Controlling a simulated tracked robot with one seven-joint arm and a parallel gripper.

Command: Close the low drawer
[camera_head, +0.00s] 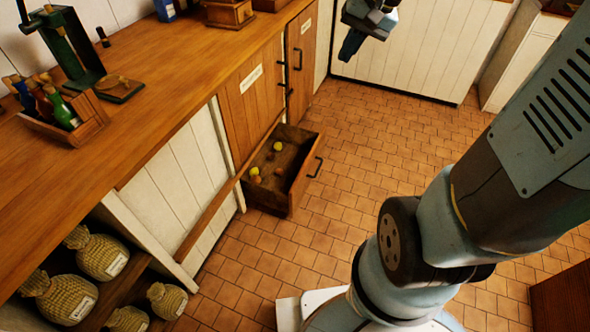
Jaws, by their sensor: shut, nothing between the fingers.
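The low drawer (298,186) is a dark wooden box at the foot of the counter, pulled out over the tiled floor. It has a dark bar handle (315,168) on its front. Several small yellow and orange-brown round things (278,146) lie inside it. My gripper (350,46) is at the top of the view, beyond and above the drawer, apart from it. Its fingers point down and are together, with nothing held. The top of my gripper is cut off by the frame edge.
The wooden counter (150,112) runs along the left, with cupboard doors (252,95) above the drawer. Several tied sacks (97,254) fill a low shelf at lower left. White panelled units (425,50) stand at the back. The tiled floor (340,130) right of the drawer is clear.

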